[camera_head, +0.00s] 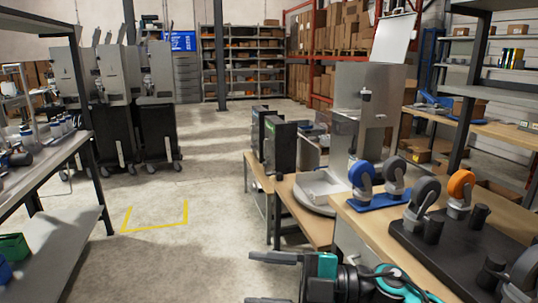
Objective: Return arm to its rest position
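My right gripper (258,279) is at the bottom of the head view, with its arm coming in from the lower right. Its two dark fingers point left and stand wide apart. Nothing shows between them, and the lower finger is partly cut off by the picture edge. The gripper is in front of the near end of the wooden workbench (372,231) and appears apart from it. The teal and black wrist parts behind it are mine. My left gripper is not in view.
Caster wheels, one orange (461,184) and one blue (361,174), stand on the bench at right. A grey shelf rack (58,234) stands at left. Grey dispenser machines (119,75) stand behind it. The middle floor with yellow marking (155,229) is clear.

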